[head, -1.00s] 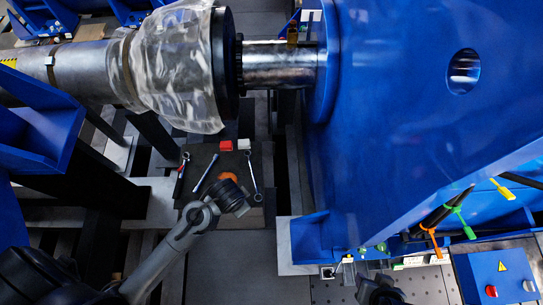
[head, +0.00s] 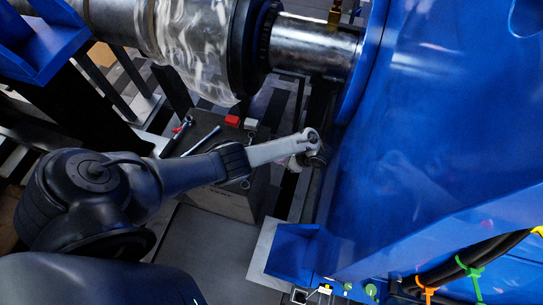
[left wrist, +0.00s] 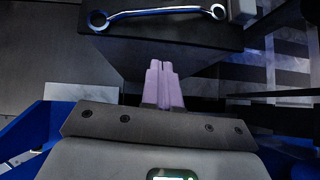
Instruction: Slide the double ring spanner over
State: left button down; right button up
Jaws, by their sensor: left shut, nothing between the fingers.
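The double ring spanner (left wrist: 160,12) is a shiny steel bar with a ring at each end. It lies along the top edge of a dark box in the left wrist view. In the head view my left arm crosses over it, hiding most of it; one ring end (head: 245,184) seems to show below the arm. My left gripper (left wrist: 160,66) is shut and empty, its pale fingertips apart from the spanner and beyond the box edge. In the head view the left gripper (head: 314,160) is right of the box, partly hidden by my wrist. My right gripper is out of view.
The box (head: 226,204) also carries another spanner (head: 201,141), a red-handled tool (head: 180,129), a red block (head: 232,120) and a white block (head: 251,123). A blue machine housing (head: 420,160) stands close right of my left gripper. A steel shaft (head: 318,46) runs above.

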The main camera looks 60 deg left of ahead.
pick_arm(q)
jog(key=shift+s+a+r+b+x, duration=0.2)
jog(key=shift+a+r+b+x, duration=0.2)
jog(key=shift+x, duration=1.75)
jog(key=shift+s+a+r+b+x, duration=0.25)
jog(key=shift+b+x, duration=0.25)
jog(key=shift+x, duration=1.65)
jog(key=shift+s+a+r+b+x, duration=0.1)
jog(key=shift+a+r+b+x, duration=0.25)
jog(key=shift+x, duration=1.75)
jog(key=shift+d, duration=0.1)
jog(key=shift+s+a+r+p, duration=0.2)
jog(key=shift+s+a+p, duration=0.45)
jog(key=shift+a, duration=0.15)
jog(key=shift+s+a+f, duration=0.1)
jog(key=shift+a+f, duration=0.05)
jog(key=shift+a, duration=0.05)
jog(key=shift+d, duration=0.15)
